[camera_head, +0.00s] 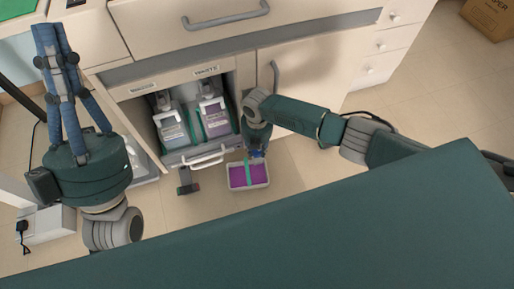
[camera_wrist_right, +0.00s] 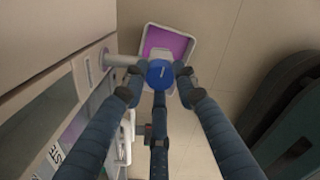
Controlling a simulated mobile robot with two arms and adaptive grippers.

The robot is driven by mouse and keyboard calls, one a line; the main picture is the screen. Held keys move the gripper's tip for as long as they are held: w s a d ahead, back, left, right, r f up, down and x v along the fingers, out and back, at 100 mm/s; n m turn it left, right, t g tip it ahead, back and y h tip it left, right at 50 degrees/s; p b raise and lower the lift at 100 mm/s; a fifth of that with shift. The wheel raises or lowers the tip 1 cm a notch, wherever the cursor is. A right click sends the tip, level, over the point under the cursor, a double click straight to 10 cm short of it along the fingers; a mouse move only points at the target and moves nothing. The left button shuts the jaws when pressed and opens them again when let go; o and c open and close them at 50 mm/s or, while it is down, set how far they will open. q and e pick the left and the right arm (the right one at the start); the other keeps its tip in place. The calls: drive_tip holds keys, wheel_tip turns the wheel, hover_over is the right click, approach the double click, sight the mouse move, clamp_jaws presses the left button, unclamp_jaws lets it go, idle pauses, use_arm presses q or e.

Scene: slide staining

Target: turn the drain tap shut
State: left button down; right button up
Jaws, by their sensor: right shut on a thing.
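The drain tap has a round blue knob (camera_wrist_right: 160,73) on a grey pipe (camera_wrist_right: 120,60) that comes from the cabinet side in the right wrist view. My right gripper (camera_wrist_right: 158,76) is shut on the knob, with fingers on both sides of it. In the head view the blue knob (camera_head: 257,154) shows small under my right gripper (camera_head: 256,149), mostly hidden. A pale tray (camera_head: 231,186) with purple liquid sits on the floor below the tap, and a teal strip crosses it. My left gripper (camera_head: 52,42) is raised at the left, open and empty.
An open cabinet bay holds a grey-labelled container (camera_head: 172,128) and a purple-labelled container (camera_head: 213,115). A white handle (camera_head: 203,158) stands in front of them. A small dark object (camera_head: 187,182) is left of the tray.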

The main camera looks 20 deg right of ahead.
drive_tip(key=shift+n, duration=0.8)
drive_tip(key=o, duration=1.2)
drive_tip(key=shift+c, duration=0.2)
drive_tip(key=shift+r, duration=0.1)
wheel_tip(320, 180, up, 12)
